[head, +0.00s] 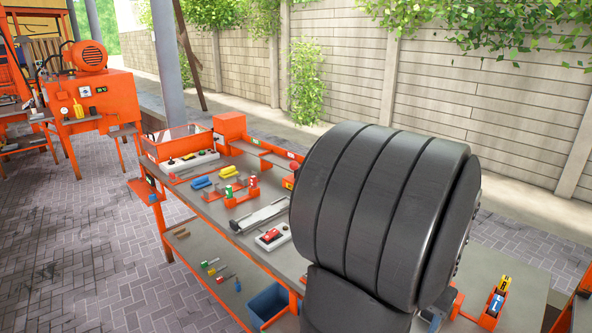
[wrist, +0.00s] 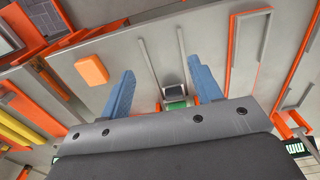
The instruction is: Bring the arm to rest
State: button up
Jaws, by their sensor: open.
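My gripper (wrist: 164,82) shows in the wrist view as two blue fingers spread wide apart. It is open, and nothing is seen clamped between the fingers. A small dark and green item (wrist: 175,98) appears in the gap between them, with no visible contact. In the head view my own dark arm link covers the middle and right, and the gripper is hidden there. The grey workbench (head: 205,203) lies beneath and behind my arm.
An orange block (wrist: 91,69) sits left of the fingers in the wrist view. The bench holds yellow and blue pieces (head: 203,183), a metal rail (head: 262,213) and a red-topped white box (head: 271,237). A blue bin (head: 268,303) is below. Orange fixtures (head: 497,301) stand right.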

notch_tip(320, 180, up, 9)
jog(key=m, duration=0.2)
jog(key=shift+w+d+r, duration=0.15)
jog(key=shift+w+d, duration=0.1)
jog(key=shift+w, duration=0.05)
jog(key=shift+o, duration=0.2)
jog(key=o, duration=0.9)
jog(key=w+d+r+m, duration=0.1)
jog(key=w+d+m, duration=0.2)
jog(key=d+m, duration=0.7)
jog(key=w+d+r+m, duration=0.1)
jog(key=w+d+m, duration=0.35)
jog(key=d, duration=0.95)
jog(key=shift+m, duration=0.75)
jog(key=f, duration=0.3)
jog(key=s+f, duration=0.1)
jog(key=f, duration=0.5)
jog(key=shift+s+d+f, duration=0.1)
jog(key=shift+s+f, duration=0.1)
jog(key=shift+f, duration=0.15)
